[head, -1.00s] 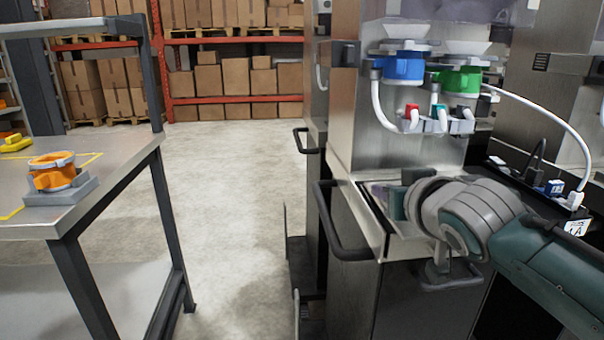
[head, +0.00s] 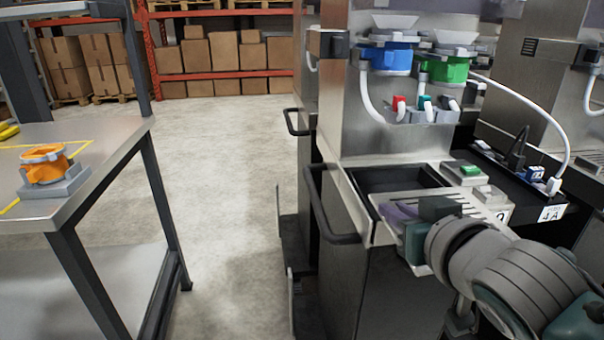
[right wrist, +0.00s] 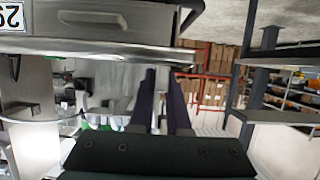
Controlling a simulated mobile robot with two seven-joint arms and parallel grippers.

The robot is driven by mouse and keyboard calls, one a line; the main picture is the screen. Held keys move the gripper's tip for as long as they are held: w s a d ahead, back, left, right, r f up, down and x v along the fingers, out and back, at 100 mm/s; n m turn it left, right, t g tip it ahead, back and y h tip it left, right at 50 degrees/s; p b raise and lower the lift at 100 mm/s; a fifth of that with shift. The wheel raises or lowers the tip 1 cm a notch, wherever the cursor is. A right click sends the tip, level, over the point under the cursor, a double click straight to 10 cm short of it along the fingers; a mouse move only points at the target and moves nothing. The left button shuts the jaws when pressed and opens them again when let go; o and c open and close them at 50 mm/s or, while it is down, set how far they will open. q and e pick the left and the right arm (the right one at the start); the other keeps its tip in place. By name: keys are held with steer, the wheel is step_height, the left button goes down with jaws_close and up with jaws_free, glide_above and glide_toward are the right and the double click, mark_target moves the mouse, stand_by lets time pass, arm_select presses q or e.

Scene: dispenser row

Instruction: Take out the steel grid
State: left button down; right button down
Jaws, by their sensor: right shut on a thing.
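The steel grid (head: 452,198) is a pale slotted plate at the front of the dispenser. It lies partly clear of a dark, open recess (head: 398,180), whose back part is exposed. My right gripper (head: 402,212) is shut on the grid at its front left, with its purple fingers and dark body covering part of the plate. In the right wrist view the purple fingers (right wrist: 161,100) point away from the camera, and I cannot clearly make out the grid between them. My left gripper is out of view.
Blue (head: 386,58) and green (head: 449,69) dispenser valves with hoses hang above the recess. A black handle (head: 318,205) sticks out at the cabinet's left. A metal table (head: 95,140) with an orange ring part (head: 44,165) stands left. The floor between is clear.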

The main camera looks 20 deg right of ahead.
steer(key=shift+s+a+p, duration=0.2)
steer(key=shift+s+p, duration=0.05)
steer(key=shift+s, duration=0.5)
steer(key=shift+s+a+p, duration=0.15)
steer(key=shift+s+p, duration=0.05)
steer(key=shift+s, duration=0.55)
steer(key=shift+s+a+p, duration=0.2)
steer(key=shift+s+p, duration=0.05)
steer(key=shift+s, duration=0.5)
steer(key=shift+s+a, duration=0.15)
steer(key=shift+s, duration=0.45)
steer(key=shift+s+a, duration=0.15)
steer(key=shift+s, duration=0.45)
